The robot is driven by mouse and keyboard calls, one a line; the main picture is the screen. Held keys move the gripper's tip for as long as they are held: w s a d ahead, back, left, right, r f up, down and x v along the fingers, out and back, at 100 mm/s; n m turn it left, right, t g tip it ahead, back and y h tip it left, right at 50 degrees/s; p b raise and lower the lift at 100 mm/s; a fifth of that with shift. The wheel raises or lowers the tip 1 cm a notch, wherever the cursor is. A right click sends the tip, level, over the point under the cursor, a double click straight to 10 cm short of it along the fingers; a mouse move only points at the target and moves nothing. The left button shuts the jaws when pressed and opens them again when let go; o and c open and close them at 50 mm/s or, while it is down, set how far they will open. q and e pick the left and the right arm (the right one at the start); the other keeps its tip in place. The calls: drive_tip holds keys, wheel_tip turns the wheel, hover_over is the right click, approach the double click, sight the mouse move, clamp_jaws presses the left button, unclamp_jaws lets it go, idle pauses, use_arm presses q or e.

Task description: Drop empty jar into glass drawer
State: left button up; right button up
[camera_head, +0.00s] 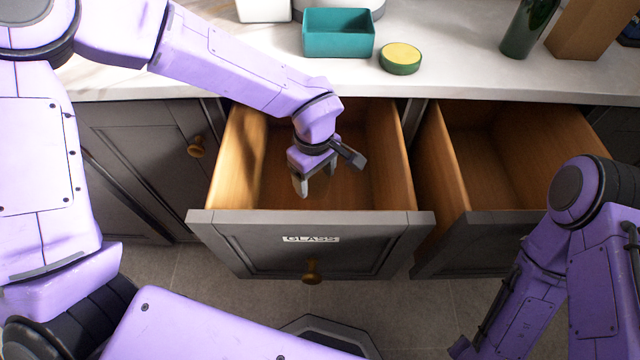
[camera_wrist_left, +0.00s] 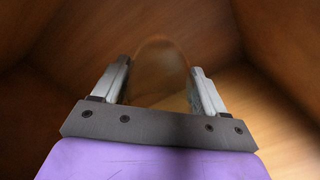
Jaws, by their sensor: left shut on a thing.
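The open drawer labelled GLASS (camera_head: 311,239) has wooden inner walls and a grey front. My left gripper (camera_head: 314,186) reaches down inside this drawer and is shut on a clear glass jar. The jar is see-through and hard to make out in the head view. In the left wrist view the jar (camera_wrist_left: 160,70) shows as a faint rounded outline between the two fingers (camera_wrist_left: 160,85), with drawer wood around it. Whether the jar touches the drawer floor I cannot tell. The fingers of my right gripper are not seen in either view.
A second open, empty drawer (camera_head: 500,170) is to the right. A closed cabinet door (camera_head: 150,150) is left.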

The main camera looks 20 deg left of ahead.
sight(314, 189)
use_arm(q)
drive_tip(key=f, duration=0.1)
drive_tip(key=s+f, duration=0.1)
drive_tip(key=f, duration=0.1)
drive_tip(key=shift+f, duration=0.2)
drive_tip(key=f+b, duration=0.1)
drive_tip(key=f, duration=0.3)
drive_tip(key=shift+w+f, duration=0.2)
drive_tip(key=shift+f, duration=0.25)
drive_tip(key=shift+r, duration=0.1)
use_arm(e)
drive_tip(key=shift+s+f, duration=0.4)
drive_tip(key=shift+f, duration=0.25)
use_arm(q)
drive_tip(key=shift+f, duration=0.65)
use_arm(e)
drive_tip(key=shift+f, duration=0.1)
use_arm(q)
drive_tip(key=o, duration=1.2)
drive_tip(key=shift+r, duration=0.1)
